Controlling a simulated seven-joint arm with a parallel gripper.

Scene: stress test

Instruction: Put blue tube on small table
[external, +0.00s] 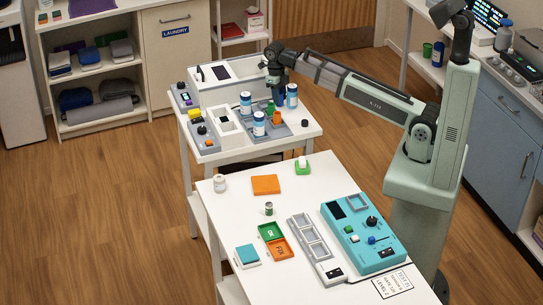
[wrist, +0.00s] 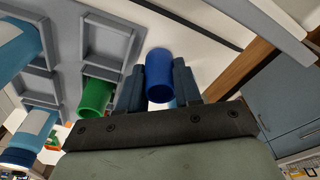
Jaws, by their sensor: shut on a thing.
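My gripper (external: 278,88) is over the right side of the back white table (external: 225,151). In the wrist view its two dark fingers (wrist: 159,88) are shut on a blue tube (wrist: 160,70), one finger on each side. In the external view the tube is hard to tell from the fingers. A green tube (external: 270,107) stands beside the gripper; it also shows left of the fingers in the wrist view (wrist: 95,97). The grey compartment rack (wrist: 108,38) lies beside the held tube. I cannot tell whether the blue tube is clear of it.
Bottles with blue labels (external: 245,103) (external: 259,124) (external: 292,96) stand close around my gripper. An orange tube (external: 277,117) is near the green one. The front white table (external: 230,215) holds a teal device (external: 365,232), trays and an orange pad (external: 266,184), with bare patches between.

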